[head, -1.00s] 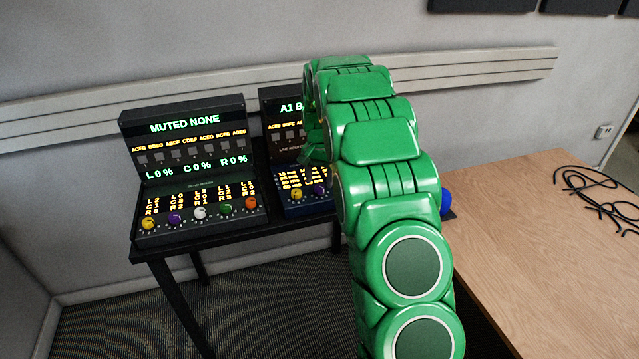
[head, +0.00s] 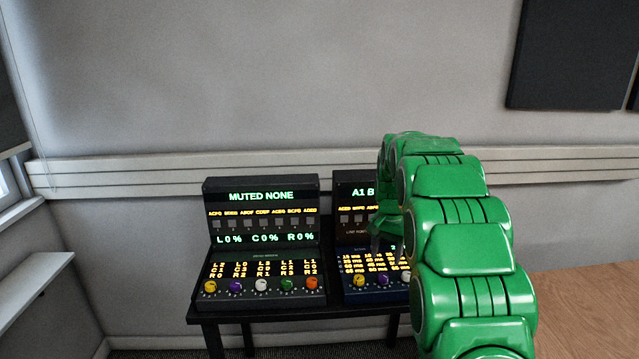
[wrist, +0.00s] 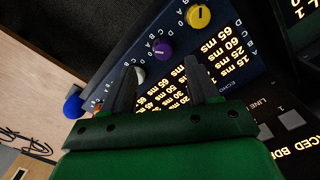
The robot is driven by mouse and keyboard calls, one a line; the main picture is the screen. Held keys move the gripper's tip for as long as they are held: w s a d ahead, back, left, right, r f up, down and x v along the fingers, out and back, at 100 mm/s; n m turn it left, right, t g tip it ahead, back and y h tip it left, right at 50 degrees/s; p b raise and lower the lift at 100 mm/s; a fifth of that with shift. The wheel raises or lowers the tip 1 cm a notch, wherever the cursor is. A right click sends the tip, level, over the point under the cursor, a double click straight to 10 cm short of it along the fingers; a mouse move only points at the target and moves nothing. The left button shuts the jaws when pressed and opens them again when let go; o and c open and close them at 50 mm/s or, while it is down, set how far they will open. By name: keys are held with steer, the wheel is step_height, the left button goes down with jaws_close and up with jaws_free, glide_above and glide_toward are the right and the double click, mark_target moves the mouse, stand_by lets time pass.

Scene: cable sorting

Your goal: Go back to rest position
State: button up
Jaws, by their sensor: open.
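My gripper (wrist: 160,88) shows in the wrist view with its two dark fingers apart and nothing between them. It points at the blue-based console (wrist: 215,42), which has a yellow knob (wrist: 199,16), a purple knob (wrist: 162,49) and a white knob. In the head view my green arm reaches forward and covers the right part of this console (head: 352,287). The gripper's fingers are mostly hidden there, near the console's screen. I cannot tell whether they touch it.
A second console (head: 262,196) reading "MUTED NONE" stands to the left on the same black table (head: 290,314). A wooden table (head: 585,300) is at the right. A window ledge (head: 35,285) is at the left. The wall is behind.

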steer(key=s+a+r+n+g, duration=0.1)
steer(key=s+a+r+n, duration=0.3)
steer(key=s, duration=0.9)
steer(key=s+a+r+m, duration=0.15)
steer(key=s+r, duration=0.45)
steer(key=s, duration=0.6)
steer(key=s+a+f+n, duration=0.1)
steer(key=s+a+n, duration=0.1)
steer(key=s, duration=1.1)
steer(key=s+a+f+n, duration=0.1)
steer(key=s+a+n, duration=0.1)
steer(key=s, duration=1.1)
steer(key=shift+s+a+g, duration=0.2)
steer(key=shift+s+g, duration=0.15)
steer(key=shift+g, duration=0.05)
steer(key=shift+n, duration=0.25)
